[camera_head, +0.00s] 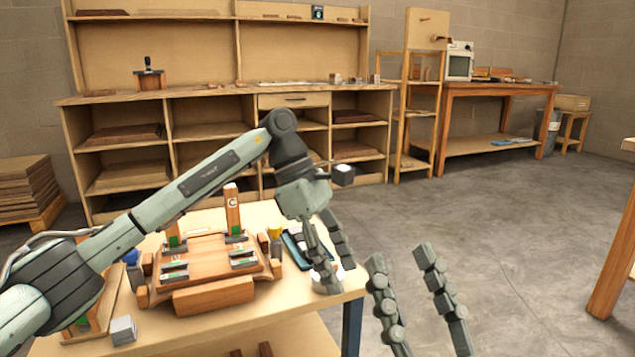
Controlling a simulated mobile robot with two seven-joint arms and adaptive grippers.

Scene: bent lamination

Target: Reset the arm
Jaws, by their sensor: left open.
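My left arm (190,190) comes in from the left, bends at a raised elbow, and hangs down over the right side of the small wooden table (320,300). My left gripper (338,277) is open, its fingers pointing down above the table's right edge beside a dark blue tray (293,247). I see nothing held in it. My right gripper (400,253) shows only its two fingers, pointing up from the bottom of the view. They stand apart and empty over the floor to the right of the table. The rest of my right arm is out of view.
A wooden press-like fixture (210,265) with an upright block marked C (232,210) stands on the table. A grey block (123,330) is at the front left, and a yellow cup (274,231) is behind the tray. Shelving (220,100) lines the back wall.

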